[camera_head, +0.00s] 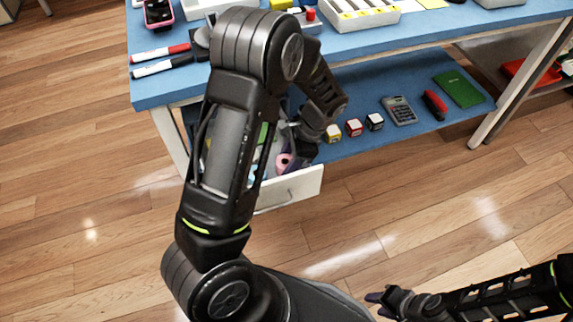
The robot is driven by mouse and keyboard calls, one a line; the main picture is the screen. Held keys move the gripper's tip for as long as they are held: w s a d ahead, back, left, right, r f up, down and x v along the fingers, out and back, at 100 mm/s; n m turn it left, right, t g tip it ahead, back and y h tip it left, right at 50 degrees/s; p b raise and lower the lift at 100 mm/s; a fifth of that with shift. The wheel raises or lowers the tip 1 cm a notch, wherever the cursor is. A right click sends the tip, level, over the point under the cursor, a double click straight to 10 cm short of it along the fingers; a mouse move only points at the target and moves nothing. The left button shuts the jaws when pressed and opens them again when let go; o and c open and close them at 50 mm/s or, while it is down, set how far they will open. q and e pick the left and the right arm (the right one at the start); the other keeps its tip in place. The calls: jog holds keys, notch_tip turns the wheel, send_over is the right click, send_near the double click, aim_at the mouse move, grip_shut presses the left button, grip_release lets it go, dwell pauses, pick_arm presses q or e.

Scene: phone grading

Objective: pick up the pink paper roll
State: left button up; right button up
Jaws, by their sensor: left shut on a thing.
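The pink paper roll (283,161) shows as a small pink ring with a dark centre, in the open white drawer (293,190) under the blue table. My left gripper (287,153) reaches down into the drawer and is shut on the roll. My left arm crosses in front of the drawer and hides part of its contents and part of the gripper. My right gripper (377,303) is low at the right, above the floor and away from the table. Its fingers are too small and dark to tell whether they are open.
The blue tabletop (400,34) holds markers (160,67), a pink-cased phone (158,13) and white trays (357,16). On the lower shelf are several small cubes (354,127), a calculator (399,110), a red-and-black item (435,104) and a green book (458,89). The wooden floor in front is clear.

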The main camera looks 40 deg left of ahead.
aim_at(287, 161)
pick_arm(q)
notch_tip(287, 161, up, 8)
jog(key=shift+r+p, duration=0.1)
jog(key=shift+p, duration=0.8)
